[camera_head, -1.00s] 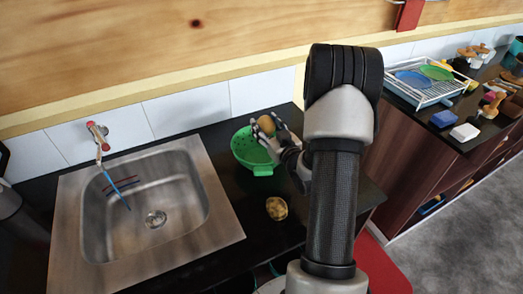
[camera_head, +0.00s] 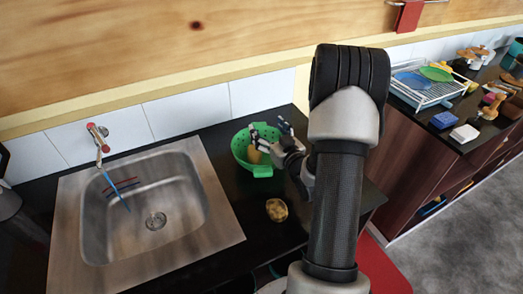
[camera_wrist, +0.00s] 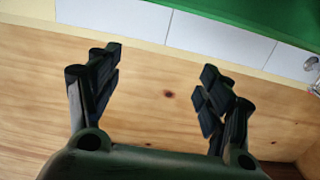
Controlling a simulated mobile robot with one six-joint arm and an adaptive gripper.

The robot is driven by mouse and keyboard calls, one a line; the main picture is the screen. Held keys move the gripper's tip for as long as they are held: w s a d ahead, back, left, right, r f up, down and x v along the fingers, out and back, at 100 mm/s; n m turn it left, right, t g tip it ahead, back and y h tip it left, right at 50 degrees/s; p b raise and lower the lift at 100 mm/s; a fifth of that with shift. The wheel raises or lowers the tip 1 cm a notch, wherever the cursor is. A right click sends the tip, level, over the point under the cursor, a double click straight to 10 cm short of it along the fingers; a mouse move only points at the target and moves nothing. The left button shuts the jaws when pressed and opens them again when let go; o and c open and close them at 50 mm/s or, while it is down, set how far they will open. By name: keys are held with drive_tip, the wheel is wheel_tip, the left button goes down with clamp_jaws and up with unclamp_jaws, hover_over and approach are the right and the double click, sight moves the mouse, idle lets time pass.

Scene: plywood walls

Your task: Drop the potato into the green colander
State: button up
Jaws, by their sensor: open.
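The green colander (camera_head: 240,150) stands on the dark counter to the right of the sink. The brown potato (camera_head: 254,155) is inside the colander, partly hidden by my gripper. My gripper (camera_head: 268,128) is over the colander with its fingers spread, open and empty. In the wrist view the open fingers (camera_wrist: 160,85) have nothing between them. A green surface, seemingly the colander (camera_wrist: 235,12), crosses the top of that view, which looks upside down.
A steel sink (camera_head: 215,215) with a tap (camera_head: 98,140) is at left. A yellow-brown roundish item (camera_head: 276,210) lies on the counter in front of the colander. A dish rack (camera_head: 428,92) and small objects stand on the right counter. The wall is close behind the colander.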

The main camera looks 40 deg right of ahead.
drive_tip(key=v, duration=1)
drive_tip(key=shift+s, duration=0.25)
drive_tip(key=w+a+r+n+g+p, duration=0.2)
drive_tip(key=w+a+r+g, duration=0.3)
drive_tip(key=a+r, duration=0.45)
drive_tip(key=s+a+r+g+y+b, duration=0.1)
drive_tip(key=s+a+g+y, duration=0.3)
drive_tip(key=s+a, duration=1.5)
drive_tip(key=s+g+b, duration=0.1)
drive_tip(key=g, duration=0.2)
drive_tip(key=shift+s+r+n, duration=0.25)
drive_tip(key=shift+r+n, duration=0.05)
